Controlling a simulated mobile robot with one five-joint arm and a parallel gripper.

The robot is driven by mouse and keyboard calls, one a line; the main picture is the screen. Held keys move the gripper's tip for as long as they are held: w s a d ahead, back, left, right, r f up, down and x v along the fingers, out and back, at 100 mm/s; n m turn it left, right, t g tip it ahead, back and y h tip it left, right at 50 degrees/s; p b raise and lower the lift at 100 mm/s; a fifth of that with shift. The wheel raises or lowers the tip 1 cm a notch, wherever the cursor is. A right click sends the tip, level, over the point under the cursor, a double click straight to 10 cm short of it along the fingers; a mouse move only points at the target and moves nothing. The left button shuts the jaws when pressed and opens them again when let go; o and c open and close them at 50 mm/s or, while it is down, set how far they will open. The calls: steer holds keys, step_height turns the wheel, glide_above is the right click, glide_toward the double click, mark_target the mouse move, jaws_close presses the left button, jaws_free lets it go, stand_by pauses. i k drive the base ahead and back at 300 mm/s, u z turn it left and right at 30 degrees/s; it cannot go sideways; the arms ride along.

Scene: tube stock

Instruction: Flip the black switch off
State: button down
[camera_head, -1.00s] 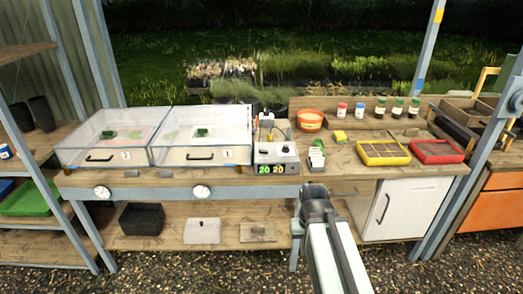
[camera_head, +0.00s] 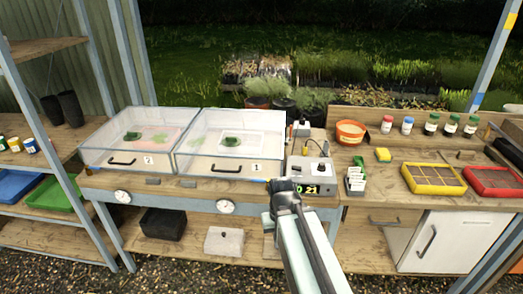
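A grey control box (camera_head: 312,172) stands on the bench, right of the clear propagator marked 1. Its front has a lit display (camera_head: 312,189), partly hidden by my gripper; "21" shows at its right. A dark knob shows on its sloped top, but I cannot make out which small part is the black switch. My gripper (camera_head: 284,186) is in front of the box's lower left corner, at the bench's front edge. Its fingers are seen from behind and are too small to tell whether they are open or shut. I see nothing held in it.
Two clear lidded propagators (camera_head: 229,146) stand left of the box. A white label holder (camera_head: 355,180), a yellow sponge (camera_head: 383,155) and an orange pot (camera_head: 350,133) are to its right. Yellow (camera_head: 433,190) and red trays lie farther right. Bare bench top lies between them.

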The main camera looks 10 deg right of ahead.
mark_target(293, 168)
steer(key=u, duration=0.3)
steer(key=i, duration=0.7)
steer(key=u, duration=0.4)
steer(key=k, duration=0.9)
steer(key=u, duration=0.15)
steer(key=i, duration=0.9)
steer(key=z, duration=0.05)
